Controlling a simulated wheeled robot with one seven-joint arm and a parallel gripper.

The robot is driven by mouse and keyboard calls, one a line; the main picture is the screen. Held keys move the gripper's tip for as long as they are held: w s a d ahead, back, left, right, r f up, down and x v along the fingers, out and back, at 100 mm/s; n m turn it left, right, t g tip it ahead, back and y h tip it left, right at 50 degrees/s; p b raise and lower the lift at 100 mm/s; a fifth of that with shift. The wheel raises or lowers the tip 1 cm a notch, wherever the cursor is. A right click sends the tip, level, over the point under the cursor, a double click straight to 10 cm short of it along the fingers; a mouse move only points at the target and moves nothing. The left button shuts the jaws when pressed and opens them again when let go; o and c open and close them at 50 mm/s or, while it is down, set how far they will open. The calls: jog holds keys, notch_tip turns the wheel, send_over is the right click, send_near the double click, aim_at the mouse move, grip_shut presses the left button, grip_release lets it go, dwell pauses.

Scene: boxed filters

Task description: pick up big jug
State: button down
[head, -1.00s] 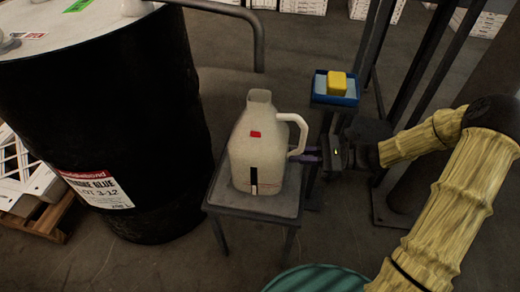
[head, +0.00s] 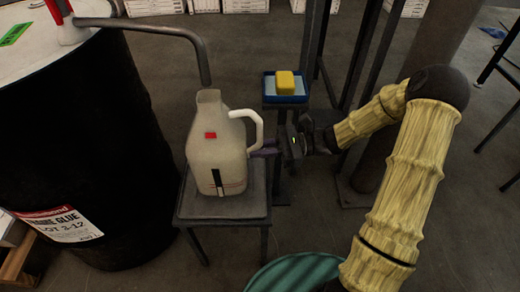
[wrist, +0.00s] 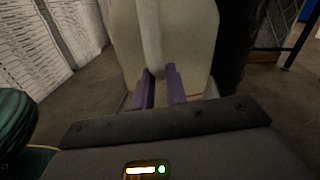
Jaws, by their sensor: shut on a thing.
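The big jug (head: 215,155) is off-white with a red patch and a black mark, and it is upright at the small grey table (head: 222,207). Its handle (head: 258,128) faces right. My gripper (head: 262,150) reaches in from the right, with its purple fingers at the lower part of the handle. In the wrist view the jug (wrist: 185,35) fills the upper middle, and the fingers (wrist: 160,88) are shut on the handle, one on each side. I cannot tell whether the jug's base touches the table.
A large black drum (head: 90,140) with a pipe above it stands at the left. A blue tray (head: 286,98) with a yellow block (head: 285,82) is behind my gripper. A green round top (head: 310,275) is at the front. Dark metal posts stand behind the tray.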

jog(key=w+d+p, duration=0.2)
jog(key=d+p, duration=0.4)
jog(key=d, duration=1.1)
jog(key=shift+d+r+p, duration=0.25)
jog(key=shift+d+p, duration=0.05)
jog(key=shift+d, duration=0.1)
dwell(0.8)
